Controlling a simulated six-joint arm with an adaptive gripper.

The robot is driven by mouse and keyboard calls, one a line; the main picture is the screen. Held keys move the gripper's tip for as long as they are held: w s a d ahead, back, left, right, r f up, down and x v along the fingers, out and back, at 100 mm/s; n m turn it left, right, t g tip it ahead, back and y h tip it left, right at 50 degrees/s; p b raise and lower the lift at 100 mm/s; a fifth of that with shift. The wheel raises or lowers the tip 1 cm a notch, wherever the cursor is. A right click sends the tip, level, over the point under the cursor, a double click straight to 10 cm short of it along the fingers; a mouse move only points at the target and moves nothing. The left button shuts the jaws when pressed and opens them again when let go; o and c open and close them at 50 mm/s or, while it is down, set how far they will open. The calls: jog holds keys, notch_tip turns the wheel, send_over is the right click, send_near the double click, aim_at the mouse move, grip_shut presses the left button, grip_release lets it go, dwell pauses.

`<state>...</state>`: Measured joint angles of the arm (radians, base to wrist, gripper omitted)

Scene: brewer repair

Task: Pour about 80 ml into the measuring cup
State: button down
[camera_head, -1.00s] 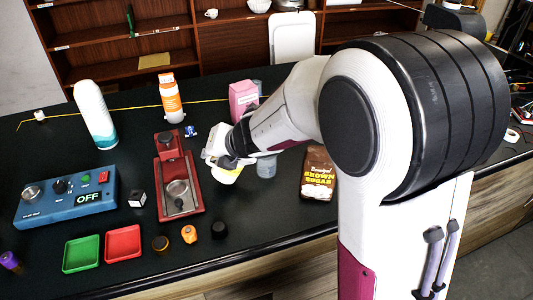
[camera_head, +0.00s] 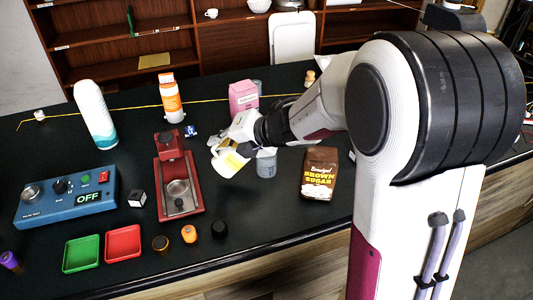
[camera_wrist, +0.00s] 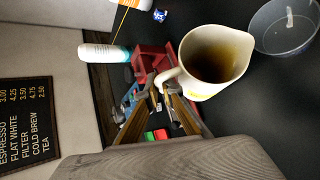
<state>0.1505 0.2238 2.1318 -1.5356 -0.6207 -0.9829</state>
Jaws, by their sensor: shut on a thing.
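My gripper (camera_head: 225,142) is shut on the handle of a white pitcher with a yellow patch (camera_head: 227,162). In the wrist view, the fingers (camera_wrist: 160,95) meet the handle and the pitcher (camera_wrist: 212,68) shows brown liquid inside. The pitcher looks tilted in the head view and is held above the counter. The clear measuring cup (camera_head: 266,166) stands on the counter just right of the pitcher. In the wrist view, the cup (camera_wrist: 284,28) lies beyond the pitcher's spout side and looks empty. No stream of liquid shows between them.
A red machine (camera_head: 180,190) stands left of the pitcher. A brown sugar bag (camera_head: 319,174) is right of the cup, and a pink box (camera_head: 243,97) is behind. Red (camera_head: 123,243) and green (camera_head: 82,254) trays lie front left. The counter front of the cup is clear.

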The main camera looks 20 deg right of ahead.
jog(key=shift+d+r+m+t+y, duration=0.15)
jog(key=shift+d+r+m+y, duration=0.2)
jog(key=shift+r+y, duration=0.2)
jog(key=shift+d+r+m+t+y, duration=0.15)
jog(key=shift+d+r+m+y, duration=0.1)
jog(key=shift+d+r+y, duration=0.25)
dwell(1.7)
jog(key=shift+w+d+r+m+y, duration=0.1)
jog(key=shift+d+r+m+y, duration=0.45)
jog(key=shift+d+r, duration=0.2)
dwell(1.3)
jog(key=shift+a+f, duration=0.1)
jog(key=shift+a, duration=0.2)
jog(key=shift+a+f+n+h, duration=0.45)
jog(key=shift+a+n+h, duration=0.05)
jog(key=shift+a+n, duration=0.1)
jog(key=shift+a+f+n+h, duration=0.25)
jog(key=shift+a+f+h, duration=0.1)
jog(key=shift+f+h, duration=0.3)
jog(key=shift+a+f, duration=0.1)
jog(key=shift+f, duration=0.05)
jog(key=shift+a+f+n+h, duration=0.35)
jog(key=shift+f+h, duration=0.2)
jog(key=shift+f, duration=0.1)
jog(key=shift+a+f+n+h, duration=0.35)
jog(key=shift+f+h, duration=0.15)
jog(key=shift+f, duration=0.1)
jog(key=shift+a+f, duration=0.2)
